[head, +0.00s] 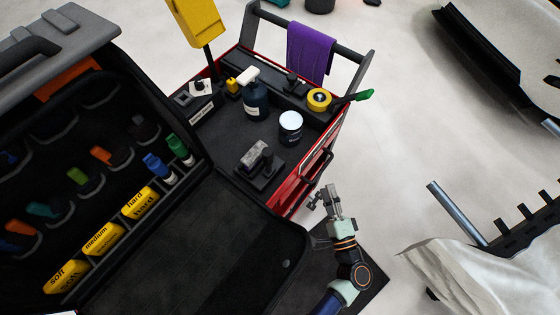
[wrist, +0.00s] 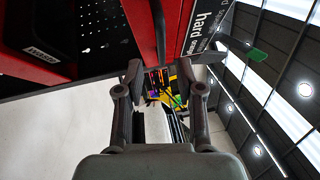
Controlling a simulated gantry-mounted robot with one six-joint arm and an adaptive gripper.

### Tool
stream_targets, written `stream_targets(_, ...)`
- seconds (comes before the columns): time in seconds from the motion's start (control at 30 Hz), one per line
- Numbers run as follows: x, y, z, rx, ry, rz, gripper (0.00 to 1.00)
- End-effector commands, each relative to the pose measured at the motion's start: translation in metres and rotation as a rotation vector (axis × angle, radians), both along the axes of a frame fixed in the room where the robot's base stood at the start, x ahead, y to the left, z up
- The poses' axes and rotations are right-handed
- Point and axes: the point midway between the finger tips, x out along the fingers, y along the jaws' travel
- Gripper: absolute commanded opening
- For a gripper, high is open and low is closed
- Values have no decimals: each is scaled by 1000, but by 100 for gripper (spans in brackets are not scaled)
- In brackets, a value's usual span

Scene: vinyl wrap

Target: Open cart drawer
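The red cart (head: 296,188) with a black top stands in the upper middle of the head view. Its drawer side faces right, towards my gripper (head: 319,196). In the wrist view, my gripper (wrist: 161,68) has its two fingers spread apart with nothing held between them. I cannot tell whether the fingers touch the cart. No drawer is clearly pulled out.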

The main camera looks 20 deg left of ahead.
Motion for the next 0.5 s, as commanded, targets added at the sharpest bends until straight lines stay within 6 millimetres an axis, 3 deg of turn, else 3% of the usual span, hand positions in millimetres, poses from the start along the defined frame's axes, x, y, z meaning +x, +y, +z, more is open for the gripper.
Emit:
stream_targets(0.17,5,2,0,8,-2,-3,37)
stream_targets(0.5,52,36,7,5,-3,2,37)
